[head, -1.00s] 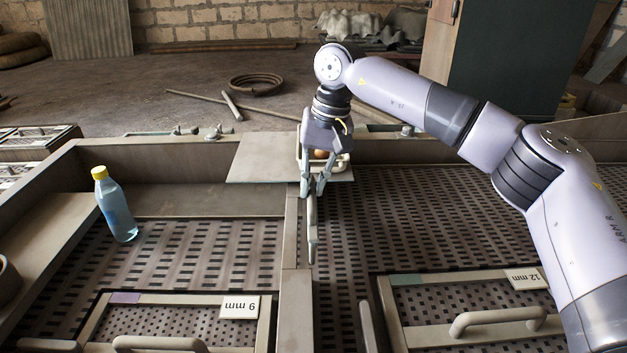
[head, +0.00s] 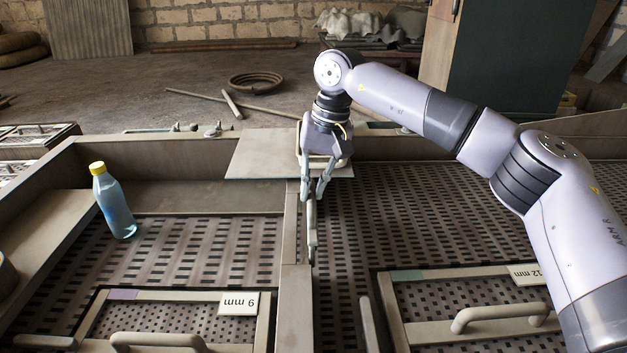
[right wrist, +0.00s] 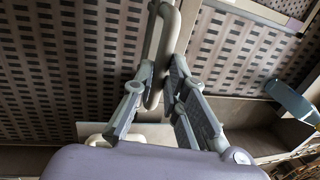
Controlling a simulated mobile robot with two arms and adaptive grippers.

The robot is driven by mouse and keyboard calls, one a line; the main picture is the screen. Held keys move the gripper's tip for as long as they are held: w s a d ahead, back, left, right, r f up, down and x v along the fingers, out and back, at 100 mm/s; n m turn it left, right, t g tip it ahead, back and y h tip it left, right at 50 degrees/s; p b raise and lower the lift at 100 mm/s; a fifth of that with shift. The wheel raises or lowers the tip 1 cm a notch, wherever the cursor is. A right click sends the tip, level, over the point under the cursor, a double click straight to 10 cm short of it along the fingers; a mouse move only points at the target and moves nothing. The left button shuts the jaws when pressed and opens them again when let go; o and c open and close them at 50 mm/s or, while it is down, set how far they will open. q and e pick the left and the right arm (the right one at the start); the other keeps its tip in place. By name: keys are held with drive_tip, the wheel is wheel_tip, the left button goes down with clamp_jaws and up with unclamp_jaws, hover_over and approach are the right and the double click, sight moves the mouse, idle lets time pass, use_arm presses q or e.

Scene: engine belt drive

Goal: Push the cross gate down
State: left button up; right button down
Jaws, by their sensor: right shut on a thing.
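My right gripper (head: 314,197) is shut on a pale tubular handle (head: 312,230) that stands over the central divider. In the right wrist view the handle (right wrist: 167,45) runs between the gripper's two fingers (right wrist: 158,88). A flat pale panel (head: 262,155) lies across the divider's far end, partly behind the gripper. I cannot tell for certain which part is the cross gate, or how the handle joins what is below it. My left gripper is not in view.
A blue bottle with a yellow cap (head: 114,205) stands on the left. A 9 mm frame (head: 188,300) and a 12 mm frame (head: 470,275), each with a handle, lie in front on either side of the divider (head: 296,300). Perforated decks fill both sides.

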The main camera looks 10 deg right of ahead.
sight(314, 198)
wheel_tip(314, 198, down, 4)
drive_tip(key=shift+r+b, duration=0.15)
drive_tip(key=shift+b, duration=0.5)
drive_tip(key=c, duration=2)
unclamp_jaws()
drive_tip(key=shift+s, duration=0.1)
drive_tip(key=o, duration=0.4)
drive_tip(key=shift+c, duration=0.2)
drive_tip(key=shift+o, duration=0.2)
drive_tip(key=shift+r, duration=0.2)
wheel_tip(314, 198, up, 12)
drive_tip(key=d, duration=0.2)
drive_tip(key=shift+s+d+f, duration=0.15)
drive_tip(key=shift+f, duration=0.1)
drive_tip(key=shift+f, duration=0.1)
